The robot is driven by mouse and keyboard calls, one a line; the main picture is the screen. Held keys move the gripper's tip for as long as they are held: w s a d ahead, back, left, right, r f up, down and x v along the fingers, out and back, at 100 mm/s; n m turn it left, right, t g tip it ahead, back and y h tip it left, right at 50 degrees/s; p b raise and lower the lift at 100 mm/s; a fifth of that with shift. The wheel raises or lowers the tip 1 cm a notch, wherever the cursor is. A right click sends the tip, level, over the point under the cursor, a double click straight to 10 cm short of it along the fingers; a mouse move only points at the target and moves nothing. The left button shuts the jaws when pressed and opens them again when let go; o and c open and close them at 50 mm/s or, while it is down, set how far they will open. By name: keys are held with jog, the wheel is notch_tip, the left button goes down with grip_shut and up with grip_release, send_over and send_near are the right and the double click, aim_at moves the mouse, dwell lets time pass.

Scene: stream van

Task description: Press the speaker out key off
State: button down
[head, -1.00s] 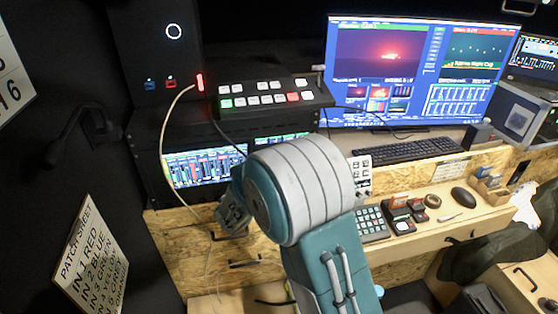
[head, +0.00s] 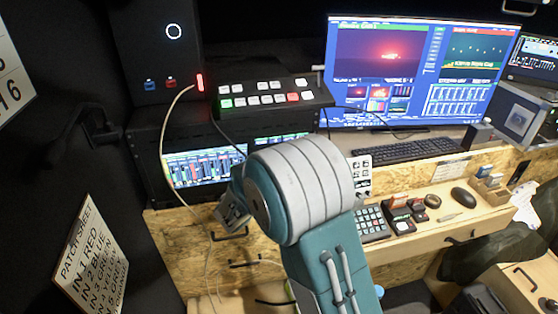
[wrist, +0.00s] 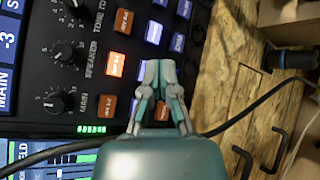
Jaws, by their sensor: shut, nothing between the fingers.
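A dark audio panel with knobs and rows of small keys fills the left of the wrist view. The word SPEAKER stands beside a black knob (wrist: 63,53). In that row an orange-and-white lit key (wrist: 115,64) is clear to see; I cannot read its lettering. A bluish-white lit key (wrist: 142,70) beside it is partly hidden by my fingers. My gripper (wrist: 158,66) is shut and empty, its tips over the panel just right of these keys; I cannot tell whether they touch. In the head view my gripper (head: 230,214) is mostly hidden behind my arm.
A dark cable (wrist: 240,120) crosses the wood beside the panel, near black handles (wrist: 242,160). In the head view a pale cable (head: 163,130) hangs in front of the rack screens (head: 200,163). A switcher (head: 270,95) sits above. The desk holds a keyboard (head: 405,149).

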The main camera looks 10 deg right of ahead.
jog(key=shift+w, duration=0.25)
jog(key=shift+w, duration=0.25)
dwell(0.5)
jog(key=shift+s, duration=0.7)
jog(key=s, duration=0.6)
dwell(0.4)
